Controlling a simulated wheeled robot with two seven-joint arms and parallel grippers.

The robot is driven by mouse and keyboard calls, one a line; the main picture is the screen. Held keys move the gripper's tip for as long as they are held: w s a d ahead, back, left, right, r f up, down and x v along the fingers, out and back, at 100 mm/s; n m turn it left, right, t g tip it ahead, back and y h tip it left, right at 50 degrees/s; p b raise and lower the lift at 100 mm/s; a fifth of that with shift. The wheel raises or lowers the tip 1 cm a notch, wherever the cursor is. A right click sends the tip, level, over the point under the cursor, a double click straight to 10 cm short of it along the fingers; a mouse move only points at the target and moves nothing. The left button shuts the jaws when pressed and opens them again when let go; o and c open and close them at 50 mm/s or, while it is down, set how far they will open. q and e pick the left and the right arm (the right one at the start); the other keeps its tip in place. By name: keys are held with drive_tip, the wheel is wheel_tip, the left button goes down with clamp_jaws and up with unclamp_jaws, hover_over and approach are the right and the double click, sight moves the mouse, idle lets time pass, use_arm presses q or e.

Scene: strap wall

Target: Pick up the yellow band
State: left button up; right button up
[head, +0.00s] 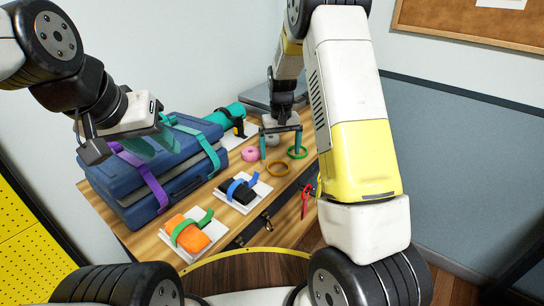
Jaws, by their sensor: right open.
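The yellow band, a dull golden ring (277,168), lies flat on the wooden bench top in the head view. My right gripper (280,151) is open, its two teal fingers pointing down and spread apart. In the picture the ring is just below the fingertips; whether they touch it or the bench, I cannot tell. No band is seen held between the fingers. My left gripper (153,142) hangs in front of the blue cases at the left, away from the ring. Its fingers blend with the teal strap behind, so their opening is unclear.
A green ring (297,152) and a pink ring (250,154) lie close to the golden one. Blue cases (178,170) with purple and teal straps stand at left. Strapped orange (187,233) and black (237,191) bundles lie in front. A red carabiner-like item (306,194) hangs at the front edge.

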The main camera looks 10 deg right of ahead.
sight(278, 169)
drive_tip(key=f, duration=0.5)
drive_tip(key=shift+a+f, duration=0.2)
drive_tip(key=shift+a, duration=0.15)
drive_tip(key=shift+s, duration=0.1)
drive_tip(key=shift+c, duration=0.3)
drive_tip(key=c, duration=1.4)
